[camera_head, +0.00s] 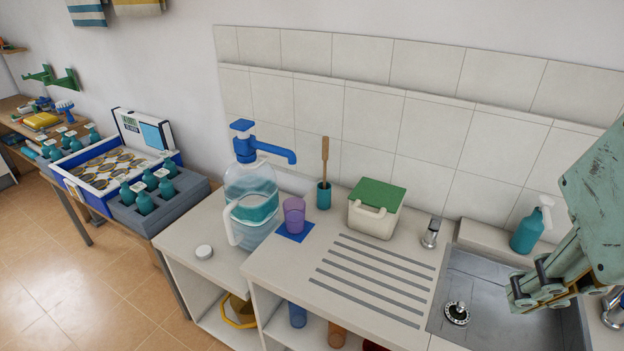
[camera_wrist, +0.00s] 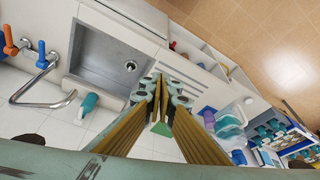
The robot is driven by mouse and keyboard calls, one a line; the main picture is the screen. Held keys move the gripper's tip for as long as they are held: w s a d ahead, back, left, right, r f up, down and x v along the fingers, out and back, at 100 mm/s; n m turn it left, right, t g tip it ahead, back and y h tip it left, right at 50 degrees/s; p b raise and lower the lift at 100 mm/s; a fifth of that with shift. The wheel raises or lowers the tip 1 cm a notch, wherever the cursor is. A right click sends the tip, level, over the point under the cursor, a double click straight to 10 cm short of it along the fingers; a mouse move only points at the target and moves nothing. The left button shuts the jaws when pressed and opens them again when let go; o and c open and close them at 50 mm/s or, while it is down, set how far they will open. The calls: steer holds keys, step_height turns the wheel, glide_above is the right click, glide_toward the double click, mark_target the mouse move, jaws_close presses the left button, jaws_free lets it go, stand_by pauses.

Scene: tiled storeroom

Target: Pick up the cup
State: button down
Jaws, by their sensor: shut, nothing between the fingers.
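A purple cup (camera_head: 294,215) stands upright on a small blue mat (camera_head: 284,236) at the left end of the counter. In the wrist view a small purple shape beside the water jug appears to be the same cup (camera_wrist: 209,117). My gripper (camera_head: 517,290) is at the far right over the sink, well apart from the cup. In the wrist view its fingers (camera_wrist: 161,80) come together at the tips, shut and empty.
A water jug (camera_head: 250,207) with a blue pump stands left of the cup. A teal holder (camera_head: 323,195) with a brush and a green-lidded box (camera_head: 376,209) stand to its right. The ribbed drainboard is clear.

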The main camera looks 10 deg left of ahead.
steer(key=c, duration=1.6)
jaws_free()
